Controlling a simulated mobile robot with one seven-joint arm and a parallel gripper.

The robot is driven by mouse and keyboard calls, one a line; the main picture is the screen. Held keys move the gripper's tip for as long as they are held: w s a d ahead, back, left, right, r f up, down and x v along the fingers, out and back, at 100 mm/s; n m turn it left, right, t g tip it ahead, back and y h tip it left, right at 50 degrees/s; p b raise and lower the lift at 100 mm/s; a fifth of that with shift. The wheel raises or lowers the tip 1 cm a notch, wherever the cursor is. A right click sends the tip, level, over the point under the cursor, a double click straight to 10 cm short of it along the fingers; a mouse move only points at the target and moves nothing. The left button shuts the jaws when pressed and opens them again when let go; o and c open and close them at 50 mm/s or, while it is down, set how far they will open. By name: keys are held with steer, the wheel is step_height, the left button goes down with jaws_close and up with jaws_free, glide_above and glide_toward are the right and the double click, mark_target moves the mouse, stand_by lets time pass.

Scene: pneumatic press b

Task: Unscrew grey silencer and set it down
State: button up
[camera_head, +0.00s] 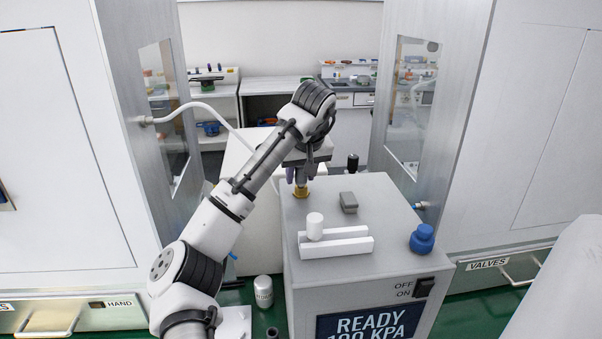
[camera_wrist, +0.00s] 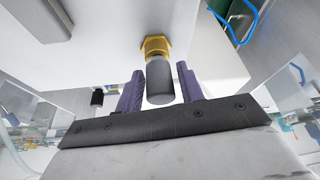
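The grey silencer (camera_wrist: 160,84) is a short, rounded cylinder on a brass hex fitting (camera_wrist: 156,46) in the wrist view. The brass fitting also shows on top of the press housing (camera_head: 300,192) in the head view, at its back left. In the head view my gripper (camera_head: 299,178) points down over the fitting, and my fingers and wrist hide most of the silencer.
On the press housing (camera_head: 385,215) are a white slotted holder (camera_head: 340,246) with a white cylinder (camera_head: 314,227), a grey block (camera_head: 348,202), a blue knob (camera_head: 422,239) and a black knob (camera_head: 352,163). Cabinet doors stand either side. The housing's right top is mostly clear.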

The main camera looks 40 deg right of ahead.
steer(key=shift+m+h, duration=0.3)
steer(key=shift+m, duration=0.5)
steer(key=shift+m+g+h, duration=0.3)
steer(key=shift+m+g, duration=0.1)
steer(key=shift+m, duration=0.5)
steer(key=shift+m, duration=0.9)
steer(key=c, duration=0.6)
steer(key=shift+o, duration=0.2)
steer(key=shift+n, duration=0.9)
steer(key=shift+n, duration=0.9)
